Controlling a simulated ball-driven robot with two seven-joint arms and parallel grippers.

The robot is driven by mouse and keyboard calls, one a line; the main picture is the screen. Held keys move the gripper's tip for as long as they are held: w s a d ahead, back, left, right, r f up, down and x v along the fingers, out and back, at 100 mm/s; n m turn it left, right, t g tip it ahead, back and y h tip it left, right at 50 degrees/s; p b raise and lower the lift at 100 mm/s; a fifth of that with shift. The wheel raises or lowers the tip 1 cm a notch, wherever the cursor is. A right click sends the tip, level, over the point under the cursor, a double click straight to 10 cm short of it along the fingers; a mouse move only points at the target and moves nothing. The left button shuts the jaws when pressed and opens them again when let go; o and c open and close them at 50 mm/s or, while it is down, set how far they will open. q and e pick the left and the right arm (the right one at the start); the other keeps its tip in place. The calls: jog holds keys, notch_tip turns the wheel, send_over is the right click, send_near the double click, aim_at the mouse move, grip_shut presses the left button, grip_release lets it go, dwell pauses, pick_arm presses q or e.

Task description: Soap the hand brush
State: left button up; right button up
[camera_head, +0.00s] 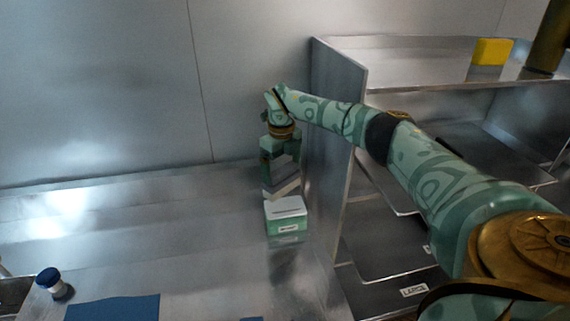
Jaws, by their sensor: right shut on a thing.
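My right gripper (282,180) points down beside the shelf unit's side panel, just above a green and white box. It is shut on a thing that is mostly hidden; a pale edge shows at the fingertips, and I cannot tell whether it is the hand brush. The box (286,226) has a dark slit in its white top and a small label on its front. I cannot make out a clear gap between the gripper and the box. I see no thing that is clearly a hand brush or soap. My left gripper is not in view.
A steel shelf unit (338,62) with labelled shelves stands at the right, with a yellow block (492,52) on top. A small container with a blue lid (48,278) and a blue mat (113,308) are at the lower left. The steel counter (175,225) between is clear.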

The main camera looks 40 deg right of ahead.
aim_at(285, 187)
jog(key=shift+d+f+m, duration=0.15)
jog(key=shift+d+m, duration=0.25)
jog(key=shift+m, duration=0.1)
jog(key=shift+s+d+f, duration=0.1)
jog(key=shift+d+f, duration=0.05)
notch_tip(285, 187, down, 6)
jog(key=b, duration=0.6)
jog(key=shift+r, duration=0.2)
jog(key=shift+f+b, duration=0.5)
jog(key=shift+f, duration=0.65)
dwell(0.5)
jog(key=shift+r, duration=0.15)
dwell(0.4)
notch_tip(285, 187, up, 7)
jog(key=p, duration=0.7)
